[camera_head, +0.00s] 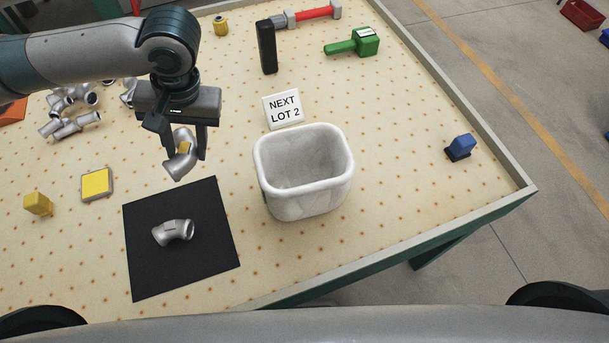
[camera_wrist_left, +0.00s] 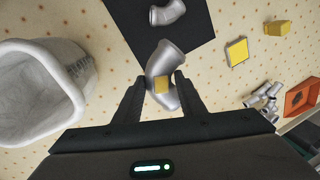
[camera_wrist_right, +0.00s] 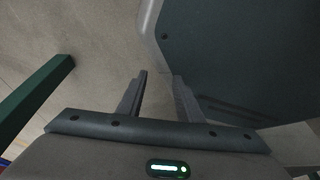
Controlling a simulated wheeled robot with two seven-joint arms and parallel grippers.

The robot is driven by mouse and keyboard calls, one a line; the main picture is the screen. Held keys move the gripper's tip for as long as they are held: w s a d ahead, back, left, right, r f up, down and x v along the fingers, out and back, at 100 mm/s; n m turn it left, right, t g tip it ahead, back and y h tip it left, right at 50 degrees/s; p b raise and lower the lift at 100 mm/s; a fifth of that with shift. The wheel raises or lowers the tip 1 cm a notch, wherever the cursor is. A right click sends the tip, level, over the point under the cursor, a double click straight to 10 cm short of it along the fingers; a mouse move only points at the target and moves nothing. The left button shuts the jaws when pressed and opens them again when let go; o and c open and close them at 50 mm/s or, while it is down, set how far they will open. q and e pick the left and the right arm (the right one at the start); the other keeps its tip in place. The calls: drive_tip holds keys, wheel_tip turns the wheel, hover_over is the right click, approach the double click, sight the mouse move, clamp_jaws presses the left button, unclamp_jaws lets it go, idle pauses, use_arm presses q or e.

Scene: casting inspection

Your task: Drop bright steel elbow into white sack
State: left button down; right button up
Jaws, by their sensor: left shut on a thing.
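My left gripper (camera_head: 183,150) is shut on a silver steel elbow (camera_head: 178,165) with a yellow patch on its side. It holds the elbow above the far edge of the black mat (camera_head: 142,281); the elbow (camera_wrist_left: 162,62) also shows between the fingers in the left wrist view. A second silver elbow (camera_head: 173,232) with a dark mark lies on the mat. The white sack (camera_head: 262,177) stands open on the table, right of the mat and the left gripper. My right gripper (camera_wrist_right: 160,98) is open and empty, seen only in the right wrist view, over the floor.
Several silver fittings (camera_head: 70,125) lie at the left. A yellow pad (camera_head: 96,184) and a yellow block (camera_head: 38,204) are left of the mat.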

drive_tip(key=o, duration=0.3)
drive_tip(key=shift+w, duration=0.35)
use_arm(q)
drive_tip(key=m, duration=0.1)
drive_tip(key=d+r+m+p, duration=0.1)
drive_tip(key=shift+d+m+t, duration=0.25)
drive_tip(key=shift+m+t, duration=0.05)
drive_tip(key=shift+m, duration=0.1)
drive_tip(key=d+r+m+h+p, duration=0.1)
drive_tip(key=d+r+m+p, duration=0.2)
drive_tip(key=m, duration=0.9)
drive_tip(key=d+r+m+h+p, duration=0.2)
drive_tip(key=d+r+m+p, duration=0.2)
drive_tip(key=m, duration=0.8)
drive_tip(key=d+r+m+g+h+p, duration=0.1)
drive_tip(key=d+r+m+h+p, duration=0.1)
drive_tip(key=d+m+p, duration=0.4)
drive_tip(key=d+r+m, duration=0.1)
drive_tip(key=d+m, duration=0.3)
drive_tip(key=m, duration=0.2)
drive_tip(key=shift+s+d+r+p, duration=0.2)
drive_tip(key=shift+d+r+p, duration=0.05)
drive_tip(key=shift+d+p, duration=0.15)
use_arm(e)
drive_tip(key=s+d+r+g, duration=0.2)
drive_tip(key=s+d+r, duration=0.2)
drive_tip(key=s+r, duration=0.5)
wheel_tip(320, 180, up, 3)
drive_tip(key=shift+s+h, duration=0.15)
drive_tip(key=shift+h, duration=0.25)
